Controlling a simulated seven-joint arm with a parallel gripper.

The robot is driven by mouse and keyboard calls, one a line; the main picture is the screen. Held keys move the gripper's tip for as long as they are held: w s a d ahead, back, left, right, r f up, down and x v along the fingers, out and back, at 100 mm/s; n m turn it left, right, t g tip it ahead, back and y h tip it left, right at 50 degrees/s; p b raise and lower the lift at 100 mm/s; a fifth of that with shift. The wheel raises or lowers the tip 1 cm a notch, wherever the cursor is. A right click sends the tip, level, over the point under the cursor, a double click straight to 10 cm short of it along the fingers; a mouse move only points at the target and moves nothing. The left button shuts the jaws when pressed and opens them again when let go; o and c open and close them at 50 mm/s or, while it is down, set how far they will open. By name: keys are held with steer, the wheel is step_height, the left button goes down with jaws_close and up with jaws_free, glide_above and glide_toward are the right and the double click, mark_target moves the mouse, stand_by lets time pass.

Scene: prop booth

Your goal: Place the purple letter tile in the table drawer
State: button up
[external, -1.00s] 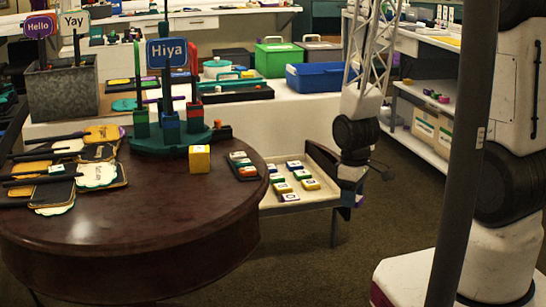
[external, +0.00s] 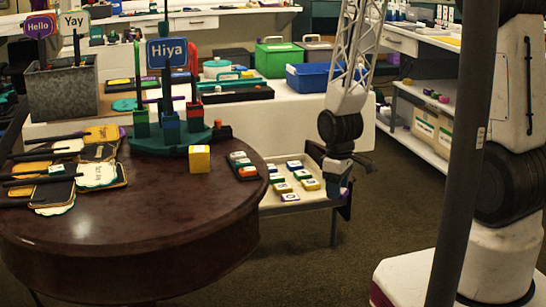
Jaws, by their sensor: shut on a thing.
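The table drawer (external: 312,204) is pulled out from the right side of the round brown table. It holds several small tiles with white, blue, green and yellow parts. My gripper (external: 340,184) points down at the right end of the drawer. It is shut on the purple letter tile (external: 345,191), of which only a small purple patch shows at the fingers. The arm hides part of the drawer's right end, and I cannot tell the tile's exact height above it.
On the round table (external: 130,235) stand a yellow block (external: 199,159), a small rack of tiles (external: 243,166), a green sign stand (external: 168,140) and a pile of paddle signs (external: 85,170). A dark pole (external: 463,160) crosses the view at right. The carpet is clear below the drawer.

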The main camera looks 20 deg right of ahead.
steer(key=w, duration=0.2)
steer(key=w+a, duration=0.1)
steer(key=w, duration=0.5)
steer(key=shift+a+f, duration=0.3)
steer(key=shift+f, duration=0.05)
steer(key=shift+w+a+f, duration=0.1)
steer(key=shift+w, duration=0.35)
steer(key=shift+f, duration=1.7)
steer(key=shift+f, duration=0.2)
steer(key=o, duration=0.6)
steer(key=shift+r, duration=0.2)
